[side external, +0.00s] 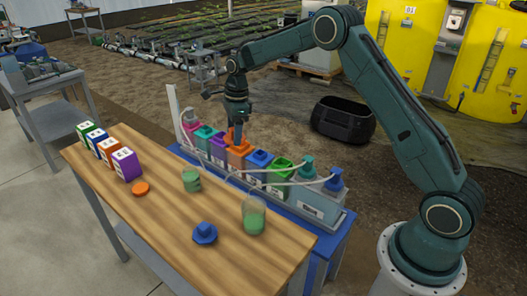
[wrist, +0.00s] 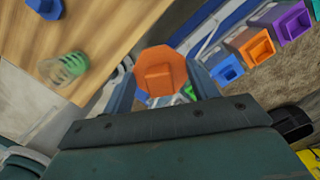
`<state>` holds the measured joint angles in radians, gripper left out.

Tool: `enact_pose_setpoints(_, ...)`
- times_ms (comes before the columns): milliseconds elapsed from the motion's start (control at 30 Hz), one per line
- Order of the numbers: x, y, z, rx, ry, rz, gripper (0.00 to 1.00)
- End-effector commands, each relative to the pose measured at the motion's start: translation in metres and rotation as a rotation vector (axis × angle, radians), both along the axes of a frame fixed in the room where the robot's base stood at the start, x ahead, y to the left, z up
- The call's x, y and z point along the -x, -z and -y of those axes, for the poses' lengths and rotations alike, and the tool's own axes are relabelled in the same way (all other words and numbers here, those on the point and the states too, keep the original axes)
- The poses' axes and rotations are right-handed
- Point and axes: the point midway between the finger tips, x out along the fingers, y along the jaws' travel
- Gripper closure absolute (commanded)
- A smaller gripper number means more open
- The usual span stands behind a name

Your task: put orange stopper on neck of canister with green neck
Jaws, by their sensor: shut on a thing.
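My gripper (side external: 236,128) is shut on the orange stopper (wrist: 161,74), an eight-sided piece with a raised square middle. It shows between the two fingers (wrist: 165,88) in the wrist view. In the side view the gripper hangs over the row of coloured canisters, at the orange one (side external: 238,158). A green canister (side external: 279,177) stands farther right in the row, past a blue one (side external: 258,161). A small green part (wrist: 189,92) shows behind the stopper in the wrist view, mostly hidden.
Pale hoses (side external: 225,172) run along the canisters. A black crate (side external: 343,120) sits behind.

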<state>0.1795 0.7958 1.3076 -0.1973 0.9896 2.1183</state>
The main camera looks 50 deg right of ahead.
Motion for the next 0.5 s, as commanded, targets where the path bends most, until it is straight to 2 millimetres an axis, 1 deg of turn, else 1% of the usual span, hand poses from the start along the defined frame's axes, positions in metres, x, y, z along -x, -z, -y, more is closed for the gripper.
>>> enact_pose_setpoints(33,-0.002,0.009,0.018,0.000,0.068,-0.003,0.63)
enact_pose_setpoints(267,-0.006,0.045,0.089,0.002,0.372,-0.002,0.63)
enact_pose_setpoints(300,-0.006,0.052,0.102,0.002,0.426,-0.002,0.63)
enact_pose_setpoints(500,0.002,0.083,0.163,0.003,0.680,0.001,0.63)
